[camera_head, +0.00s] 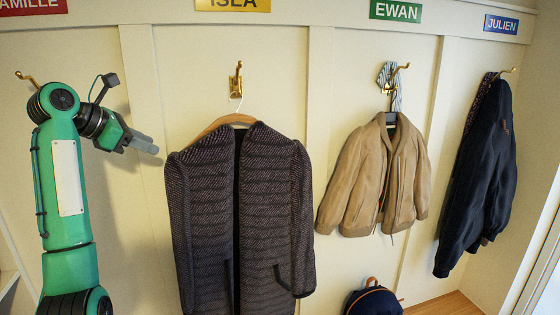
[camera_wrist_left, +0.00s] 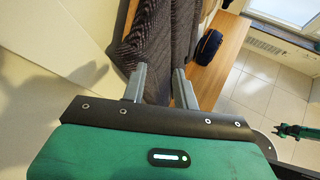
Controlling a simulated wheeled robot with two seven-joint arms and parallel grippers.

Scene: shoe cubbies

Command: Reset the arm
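My left arm is raised at the left of the head view, with its gripper (camera_head: 146,142) pointing right, short of the dark quilted coat (camera_head: 240,210). In the left wrist view the two grey fingers of the left gripper (camera_wrist_left: 158,80) stand apart with nothing between them. The dark coat (camera_wrist_left: 150,45) hangs beyond the fingertips there. My right gripper does not show in the head view; a small green and black part at the right edge of the wrist view is too small to read.
A tan jacket (camera_head: 375,180) and a navy jacket (camera_head: 480,175) hang on hooks to the right. A dark blue backpack (camera_head: 372,301) sits below, on the wooden bench (camera_head: 445,304); it also shows in the wrist view (camera_wrist_left: 208,46). Tiled floor (camera_wrist_left: 260,85) is open beyond the bench.

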